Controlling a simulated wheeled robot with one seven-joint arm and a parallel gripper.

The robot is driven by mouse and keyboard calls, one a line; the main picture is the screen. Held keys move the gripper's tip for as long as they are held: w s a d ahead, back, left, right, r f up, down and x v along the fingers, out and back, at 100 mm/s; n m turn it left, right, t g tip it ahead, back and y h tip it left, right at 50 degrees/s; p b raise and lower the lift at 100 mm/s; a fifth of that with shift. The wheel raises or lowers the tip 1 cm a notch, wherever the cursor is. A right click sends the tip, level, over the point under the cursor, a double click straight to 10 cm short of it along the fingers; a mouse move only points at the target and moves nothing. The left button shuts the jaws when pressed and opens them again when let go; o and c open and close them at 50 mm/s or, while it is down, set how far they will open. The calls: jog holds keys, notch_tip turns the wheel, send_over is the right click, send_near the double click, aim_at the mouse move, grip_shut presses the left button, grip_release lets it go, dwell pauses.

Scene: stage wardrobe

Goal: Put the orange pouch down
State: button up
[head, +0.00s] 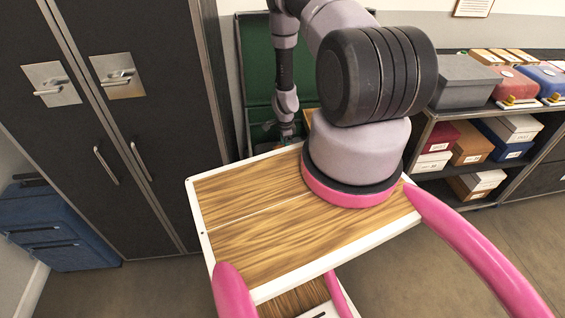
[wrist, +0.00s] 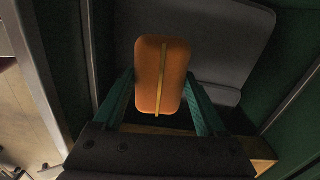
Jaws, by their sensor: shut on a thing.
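The orange pouch (wrist: 150,75) is a rounded upright block with a yellow strip down its middle, seen in the wrist view. My gripper (wrist: 160,78) has its two green fingers on either side of the pouch and is shut on it. In the head view my gripper (head: 285,132) is low in front of a green, open case-like piece (head: 259,60). The pouch cannot be made out there. Behind the pouch in the wrist view are dark grey padded panels (wrist: 225,45); whether it touches them I cannot tell.
A tall dark cabinet (head: 150,150) with metal handles stands at the left, with a blue case (head: 62,225) beside it. A shelf unit (head: 425,135) with several boxes stands at the right. A wooden edge (wrist: 263,163) shows at lower right in the wrist view.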

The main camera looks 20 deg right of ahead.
jog(key=shift+m, duration=0.5)
jog(key=f, duration=0.8)
jog(key=shift+s+d+f, duration=0.1)
jog(key=shift+s+d, duration=0.1)
jog(key=shift+s, duration=0.2)
jog(key=shift+f, duration=2.25)
jog(key=shift+f, duration=0.15)
jog(key=o, duration=1.4)
notch_tip(320, 180, up, 12)
jog(key=shift+r, duration=0.2)
